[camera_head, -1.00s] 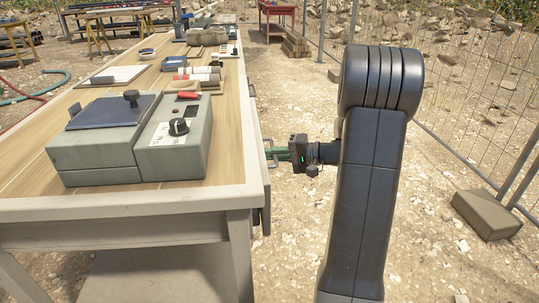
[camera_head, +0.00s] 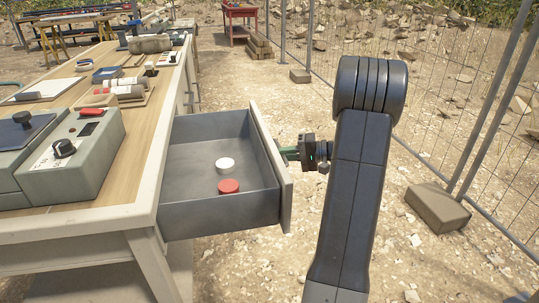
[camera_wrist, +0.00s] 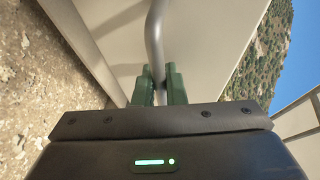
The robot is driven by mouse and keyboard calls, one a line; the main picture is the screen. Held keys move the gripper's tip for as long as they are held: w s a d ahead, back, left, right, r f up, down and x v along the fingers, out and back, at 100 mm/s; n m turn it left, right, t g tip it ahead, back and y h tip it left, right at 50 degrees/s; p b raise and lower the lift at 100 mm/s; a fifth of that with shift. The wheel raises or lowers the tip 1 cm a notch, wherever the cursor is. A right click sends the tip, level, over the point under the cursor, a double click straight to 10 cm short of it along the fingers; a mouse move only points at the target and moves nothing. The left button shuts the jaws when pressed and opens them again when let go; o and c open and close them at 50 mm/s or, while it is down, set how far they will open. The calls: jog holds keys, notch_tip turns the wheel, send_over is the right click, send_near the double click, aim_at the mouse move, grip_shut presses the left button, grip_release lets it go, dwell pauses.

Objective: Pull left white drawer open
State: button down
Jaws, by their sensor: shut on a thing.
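The drawer (camera_head: 190,217) stands pulled out from the right side of the bench, with a grey inside and a pale front panel (camera_head: 272,165). A white disc (camera_head: 225,165) and a red disc (camera_head: 228,186) lie on its floor. My gripper (camera_head: 288,153) is at the outer face of the front panel. In the wrist view my gripper's green fingers (camera_wrist: 158,88) are shut on the drawer's grey bar handle (camera_wrist: 154,40), with the pale front panel (camera_wrist: 205,50) behind it. In the head view the handle is mostly hidden by the panel and gripper.
The wooden-topped bench (camera_head: 150,160) carries a grey-green machine (camera_head: 75,155), rolls on a tray (camera_head: 125,92) and other items. A mesh fence (camera_head: 460,90) with a concrete block foot (camera_head: 437,206) stands at right.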

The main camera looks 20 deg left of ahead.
jog(key=shift+w+d, duration=0.4)
jog(key=shift+d, duration=0.25)
jog(key=shift+w+d, duration=0.4)
jog(key=shift+d, duration=0.3)
jog(key=shift+w+d, duration=0.4)
jog(key=shift+d, duration=0.25)
jog(key=c, duration=1.8)
grip_release()
jog(key=shift+p, duration=0.3)
jog(key=p+v, duration=0.3)
jog(key=v, duration=1.1)
jog(key=shift+f, duration=0.1)
jog(key=shift+a, duration=0.1)
jog(key=b+x, duration=0.3)
jog(key=x, duration=1.1)
jog(key=shift+s+a, duration=0.1)
